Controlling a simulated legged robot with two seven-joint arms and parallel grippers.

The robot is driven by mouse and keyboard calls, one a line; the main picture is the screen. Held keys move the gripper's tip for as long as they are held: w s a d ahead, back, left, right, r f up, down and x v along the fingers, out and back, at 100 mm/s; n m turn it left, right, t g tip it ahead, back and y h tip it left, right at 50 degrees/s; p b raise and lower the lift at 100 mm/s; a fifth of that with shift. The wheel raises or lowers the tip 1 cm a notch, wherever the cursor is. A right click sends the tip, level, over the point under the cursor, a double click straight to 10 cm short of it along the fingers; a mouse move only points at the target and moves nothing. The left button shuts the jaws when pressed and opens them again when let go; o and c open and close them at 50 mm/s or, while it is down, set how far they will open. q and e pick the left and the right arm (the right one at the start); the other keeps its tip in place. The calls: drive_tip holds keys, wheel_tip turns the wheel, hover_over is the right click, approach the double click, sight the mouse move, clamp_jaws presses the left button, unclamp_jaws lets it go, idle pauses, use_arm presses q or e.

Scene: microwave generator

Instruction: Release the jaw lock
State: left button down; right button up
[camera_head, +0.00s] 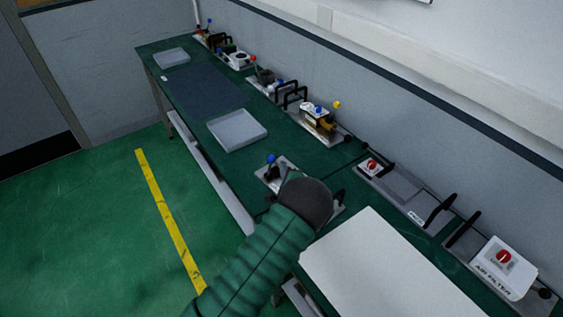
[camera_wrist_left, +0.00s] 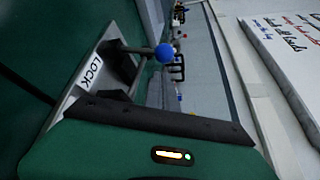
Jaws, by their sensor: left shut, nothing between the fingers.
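The jaw lock (camera_head: 272,172) is a small metal plate with a dark lever and a blue ball knob (camera_head: 271,158), near the bench's front edge. In the left wrist view the blue knob (camera_wrist_left: 164,53) tops a thin lever, beside a white LOCK label (camera_wrist_left: 92,72). My left gripper (camera_head: 308,198) is just right of the lock and hides part of its plate. Its fingers are shut and empty, mostly hidden by the dark wrist. In the left wrist view its dark edge (camera_wrist_left: 160,119) is close to the lever base; I cannot tell whether they touch. My right gripper is out of view.
The green bench (camera_head: 335,170) runs along the wall. A grey tray (camera_head: 237,130) and a yellow device on a plate (camera_head: 320,121) stand beyond the lock. A white panel (camera_head: 385,270) lies at right, near an air filter box (camera_head: 505,268). Black handles stand along the back.

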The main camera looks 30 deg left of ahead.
sight(270, 165)
use_arm(q)
drive_tip(key=x, duration=0.3)
drive_tip(key=shift+w+a+f, duration=0.1)
drive_tip(key=shift+a+f, duration=0.05)
drive_tip(key=shift+a, duration=0.35)
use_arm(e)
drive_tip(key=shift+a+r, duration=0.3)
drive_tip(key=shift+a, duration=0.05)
use_arm(q)
drive_tip(key=shift+d, duration=0.15)
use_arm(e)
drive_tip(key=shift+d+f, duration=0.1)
